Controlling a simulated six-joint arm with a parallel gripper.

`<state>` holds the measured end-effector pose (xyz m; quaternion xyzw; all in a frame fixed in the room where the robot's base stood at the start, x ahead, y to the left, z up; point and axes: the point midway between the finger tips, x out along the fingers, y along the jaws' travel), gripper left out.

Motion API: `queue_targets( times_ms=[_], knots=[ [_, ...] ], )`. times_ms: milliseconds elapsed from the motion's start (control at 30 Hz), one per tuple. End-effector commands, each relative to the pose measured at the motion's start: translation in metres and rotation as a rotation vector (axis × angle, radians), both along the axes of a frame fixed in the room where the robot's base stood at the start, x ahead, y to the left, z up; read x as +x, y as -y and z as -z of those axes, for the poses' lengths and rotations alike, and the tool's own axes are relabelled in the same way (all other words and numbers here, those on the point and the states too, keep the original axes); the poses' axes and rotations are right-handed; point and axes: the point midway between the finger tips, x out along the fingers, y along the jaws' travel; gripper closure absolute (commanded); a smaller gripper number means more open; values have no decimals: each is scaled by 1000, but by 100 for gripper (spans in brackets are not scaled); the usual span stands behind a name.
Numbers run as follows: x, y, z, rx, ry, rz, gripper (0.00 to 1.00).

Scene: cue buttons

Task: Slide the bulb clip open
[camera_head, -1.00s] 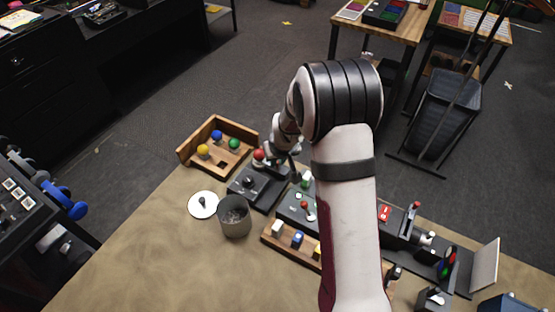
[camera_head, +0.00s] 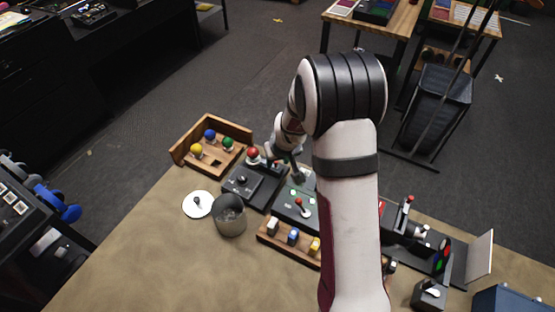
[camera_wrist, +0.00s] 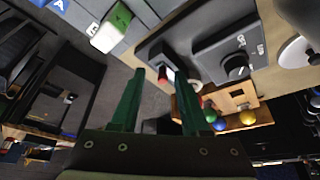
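I cannot tell for sure which part is the bulb clip. A red bulb (camera_head: 252,153) stands at the far end of a dark base with a knob panel (camera_head: 243,180). In the wrist view a small red part (camera_wrist: 166,73) shows at a dark holder, beyond and between my fingertips. My gripper (camera_wrist: 161,73) has two green fingers, spread apart with nothing between them. In the head view my gripper (camera_head: 291,163) is just right of the red bulb, partly hidden by my arm. No contact is visible.
A wooden tray (camera_head: 239,127) with blue, green and yellow bulbs is at the left. A grey cup (camera_head: 230,224) and a white disc (camera_head: 198,206) stand nearby. A joystick panel (camera_head: 296,208) and a wooden block rack (camera_head: 275,240) are close on the right. The front left table is clear.

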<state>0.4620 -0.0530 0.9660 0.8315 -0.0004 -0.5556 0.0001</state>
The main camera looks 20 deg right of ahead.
Motion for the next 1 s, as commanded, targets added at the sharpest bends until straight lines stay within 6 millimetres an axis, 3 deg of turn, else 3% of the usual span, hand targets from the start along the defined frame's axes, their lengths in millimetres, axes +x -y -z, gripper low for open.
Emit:
queue_targets(
  times_ms=[267, 367, 700, 833, 1000],
  knots=[
    [-2, -1, -8, 1, 2, -1, 54],
    [-10, 0, -27, 0, 4, 0, 54],
    [-49, 0, -122, -1, 5, 1, 54],
    [-58, 0, -140, -1, 2, 0, 54],
    [-61, 0, -146, 0, 0, 0, 54]
  ],
)
